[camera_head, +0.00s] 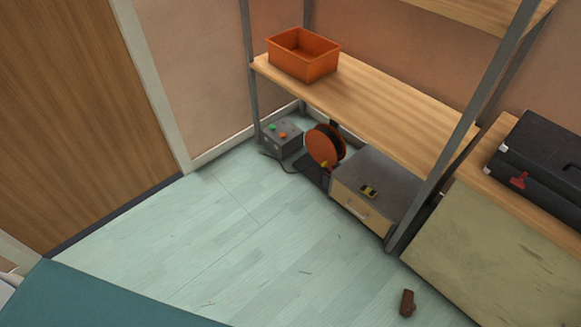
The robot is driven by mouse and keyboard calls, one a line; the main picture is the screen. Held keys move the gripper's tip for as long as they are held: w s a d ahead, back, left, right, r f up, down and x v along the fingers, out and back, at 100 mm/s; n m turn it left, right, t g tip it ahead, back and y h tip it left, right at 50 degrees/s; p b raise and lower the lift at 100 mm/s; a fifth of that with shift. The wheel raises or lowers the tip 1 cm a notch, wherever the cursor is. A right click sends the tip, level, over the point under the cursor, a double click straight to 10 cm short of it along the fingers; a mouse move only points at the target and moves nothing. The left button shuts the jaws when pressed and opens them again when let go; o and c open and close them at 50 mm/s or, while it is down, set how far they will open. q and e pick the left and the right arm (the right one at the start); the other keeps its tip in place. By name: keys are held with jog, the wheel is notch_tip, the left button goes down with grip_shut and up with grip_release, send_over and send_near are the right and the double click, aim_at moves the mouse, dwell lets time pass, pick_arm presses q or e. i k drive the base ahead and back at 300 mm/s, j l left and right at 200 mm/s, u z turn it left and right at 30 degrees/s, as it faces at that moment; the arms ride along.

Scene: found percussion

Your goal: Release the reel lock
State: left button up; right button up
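An orange-red reel (322,146) with a dark rim stands upright on a dark base (313,169) on the floor, under the wooden shelf. A small yellow and red part (324,165) sits low on the front of the reel; it may be the lock, but it is too small to tell its position. Neither of my grippers is in view.
A grey box with coloured buttons (280,138) stands left of the reel, a drawer cabinet (377,185) right. An orange bin (303,55) is on the shelf (390,108). A black case (541,165) lies far right. A brown object (407,302) lies on otherwise open floor.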

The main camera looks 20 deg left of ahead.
aim_at(328, 172)
jog(key=i+j+z, duration=0.4)
jog(key=i+j, duration=0.4)
jog(key=i+l, duration=0.05)
